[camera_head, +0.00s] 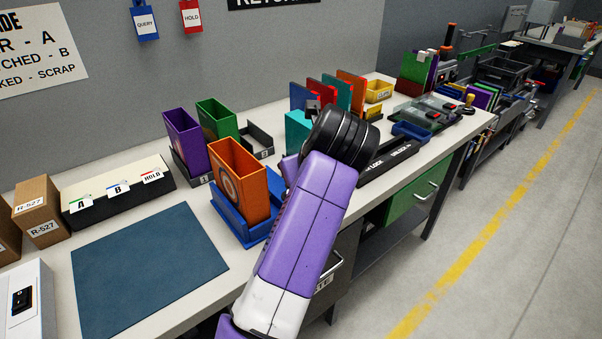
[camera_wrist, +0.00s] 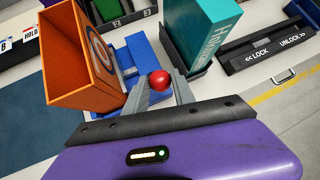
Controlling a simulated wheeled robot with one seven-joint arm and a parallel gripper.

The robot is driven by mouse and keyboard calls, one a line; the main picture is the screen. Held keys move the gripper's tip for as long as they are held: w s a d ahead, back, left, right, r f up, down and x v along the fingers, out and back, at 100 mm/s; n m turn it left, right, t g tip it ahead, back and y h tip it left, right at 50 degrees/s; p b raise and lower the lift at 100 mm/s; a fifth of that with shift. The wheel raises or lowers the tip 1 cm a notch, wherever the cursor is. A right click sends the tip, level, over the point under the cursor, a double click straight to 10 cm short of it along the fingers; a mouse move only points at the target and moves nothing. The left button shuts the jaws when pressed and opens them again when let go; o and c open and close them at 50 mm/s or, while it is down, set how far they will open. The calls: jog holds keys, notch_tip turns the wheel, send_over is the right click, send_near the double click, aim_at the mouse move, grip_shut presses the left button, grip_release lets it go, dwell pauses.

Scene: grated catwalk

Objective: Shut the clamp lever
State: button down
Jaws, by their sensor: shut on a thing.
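The clamp lever shows as a round red knob (camera_wrist: 160,80) in the wrist view; its arm below the knob is hidden. My gripper (camera_wrist: 160,86) is shut on the knob, with one grey finger on each side of it. A blue fixture (camera_wrist: 146,52) lies just beyond the knob, beside an orange open box (camera_wrist: 75,55). In the head view the blue fixture (camera_head: 231,222) holds the orange box (camera_head: 238,180) upright. My purple arm covers the lever and my gripper there.
A black bar (camera_wrist: 268,48) marked LOCK to the left and UNLOCK to the right lies right of my gripper. A teal box (camera_wrist: 203,30) stands close by the right finger. A dark blue mat (camera_head: 150,255) lies bare on the bench at left.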

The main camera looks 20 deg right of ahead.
jog(key=shift+s+f, duration=0.1)
jog(key=c, duration=1.1)
grip_release()
jog(key=shift+o, duration=0.2)
jog(key=v, duration=0.7)
jog(key=shift+s+r, duration=0.2)
jog(key=shift+r, duration=0.15)
